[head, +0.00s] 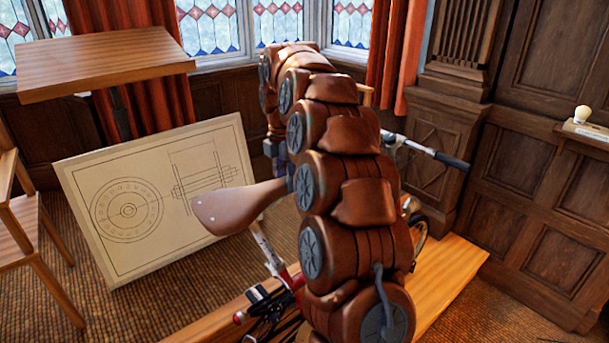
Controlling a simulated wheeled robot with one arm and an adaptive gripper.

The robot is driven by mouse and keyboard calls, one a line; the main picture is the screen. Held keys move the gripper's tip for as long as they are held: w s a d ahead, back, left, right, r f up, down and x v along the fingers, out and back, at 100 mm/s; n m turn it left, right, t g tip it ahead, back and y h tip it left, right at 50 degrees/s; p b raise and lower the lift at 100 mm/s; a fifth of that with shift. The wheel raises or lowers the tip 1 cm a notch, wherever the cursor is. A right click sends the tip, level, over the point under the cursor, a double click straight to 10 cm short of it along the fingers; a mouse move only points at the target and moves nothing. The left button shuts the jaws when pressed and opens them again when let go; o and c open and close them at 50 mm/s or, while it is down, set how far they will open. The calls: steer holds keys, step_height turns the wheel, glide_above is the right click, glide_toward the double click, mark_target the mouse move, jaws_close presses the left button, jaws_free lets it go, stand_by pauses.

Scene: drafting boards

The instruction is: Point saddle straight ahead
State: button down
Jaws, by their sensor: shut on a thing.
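The brown saddle (232,207) sits on a silver seat post (265,247) above the bicycle's red frame (292,277). Its broad, riveted end faces left, and its narrow end runs right and slightly up, to behind my arm. My gripper (285,172) is at that narrow end and shut on it; my arm hides most of the jaws and the saddle's tip. A handlebar with a dark grip (450,160) shows right of my arm. The middle of the bicycle is hidden, so I cannot tell exactly how the saddle lines up with the frame.
A drawing board (70,184) with a wheel drawing leans behind the saddle. A tilted wooden desk top (100,62) stands at back left, a wooden stool (40,235) at left. Wooden planks (450,268) lie under the bicycle. Panelled wall (550,190) closes the right.

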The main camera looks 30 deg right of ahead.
steer(key=shift+w, duration=0.15)
steer(key=c, duration=0.7)
jaws_free()
steer(key=shift+r, duration=0.1)
steer(key=shift+r, duration=2.8)
steer(key=shift+a+r, duration=0.15)
steer(key=shift+r, duration=0.7)
steer(key=shift+a, duration=0.1)
